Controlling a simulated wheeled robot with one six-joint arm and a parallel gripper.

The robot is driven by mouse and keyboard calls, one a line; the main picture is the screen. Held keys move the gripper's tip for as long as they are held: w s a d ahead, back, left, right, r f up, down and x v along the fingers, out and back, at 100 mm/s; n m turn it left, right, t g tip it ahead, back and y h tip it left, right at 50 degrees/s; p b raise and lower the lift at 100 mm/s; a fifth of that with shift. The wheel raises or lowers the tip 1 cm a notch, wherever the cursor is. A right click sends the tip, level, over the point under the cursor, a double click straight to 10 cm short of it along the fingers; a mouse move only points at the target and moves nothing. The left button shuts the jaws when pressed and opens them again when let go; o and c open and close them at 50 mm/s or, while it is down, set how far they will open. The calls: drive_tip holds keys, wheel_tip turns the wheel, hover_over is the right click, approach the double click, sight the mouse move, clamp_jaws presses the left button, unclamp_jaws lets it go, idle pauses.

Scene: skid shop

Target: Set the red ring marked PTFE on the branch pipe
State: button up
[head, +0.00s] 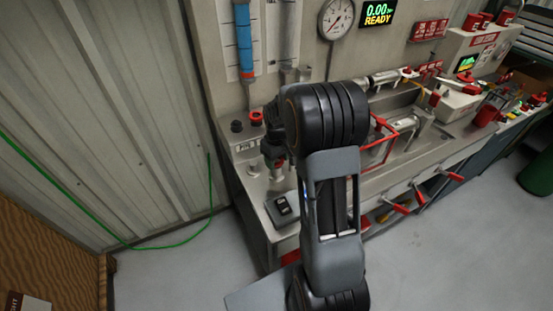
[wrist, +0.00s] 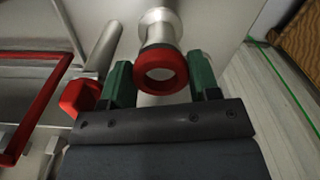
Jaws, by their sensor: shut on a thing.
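The red ring (wrist: 160,86) is between the two green fingers of my gripper (wrist: 161,82) in the wrist view, its round opening facing the camera. My gripper is shut on it. Any PTFE marking is not readable. Directly behind the ring are a dark band and a pale metal pipe (wrist: 158,20) with a flared end, in line with the ring. I cannot tell whether the ring touches the pipe or sits on it. In the head view my gripper (head: 274,164) is low over the left end of the bench, partly hidden by my arm.
A red block (wrist: 80,96) and a slanting metal tube (wrist: 104,45) are close to the left finger. In the head view, a red-topped fitting (head: 256,117) and a black one (head: 237,126) stand behind my gripper. A dark device (head: 281,207) lies at the bench's front.

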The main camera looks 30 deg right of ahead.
drive_tip(key=shift+f+b, duration=0.3)
drive_tip(key=shift+f, duration=0.15)
idle(0.5)
drive_tip(key=o, duration=0.8)
drive_tip(key=shift+r, duration=0.1)
drive_tip(key=o, duration=0.3)
drive_tip(key=shift+a, duration=0.1)
drive_tip(key=shift+o, duration=0.2)
drive_tip(key=shift+w+r, duration=0.1)
drive_tip(key=shift+r, duration=0.1)
drive_tip(key=shift+c, duration=0.2)
